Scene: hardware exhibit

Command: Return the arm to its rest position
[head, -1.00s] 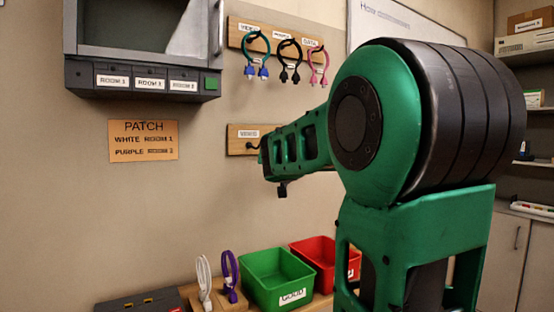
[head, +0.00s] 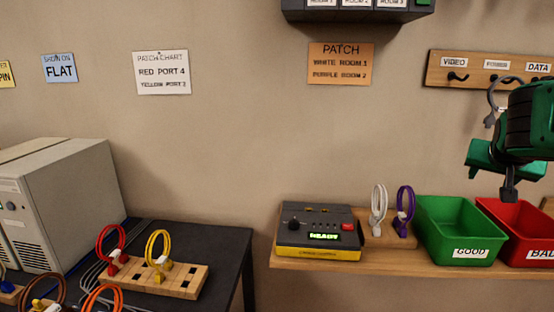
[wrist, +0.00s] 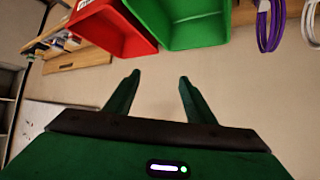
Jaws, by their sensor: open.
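My gripper (wrist: 155,82) is open in the wrist view, its two green fingers spread with nothing between them. In the head view my green arm end (head: 515,140) hangs at the right edge, in front of the wall and above the bins; its fingers are hard to make out there. The wrist view appears upside down and shows the green bin (wrist: 190,22) and red bin (wrist: 115,28) beyond the fingertips, apart from them.
A wooden shelf (head: 385,268) carries a tester reading READY (head: 318,233), white (head: 378,210) and purple (head: 404,210) cables, a green bin (head: 458,228) and a red bin (head: 520,232). A hook board (head: 440,68) is on the wall. A dark table (head: 205,240) stands left.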

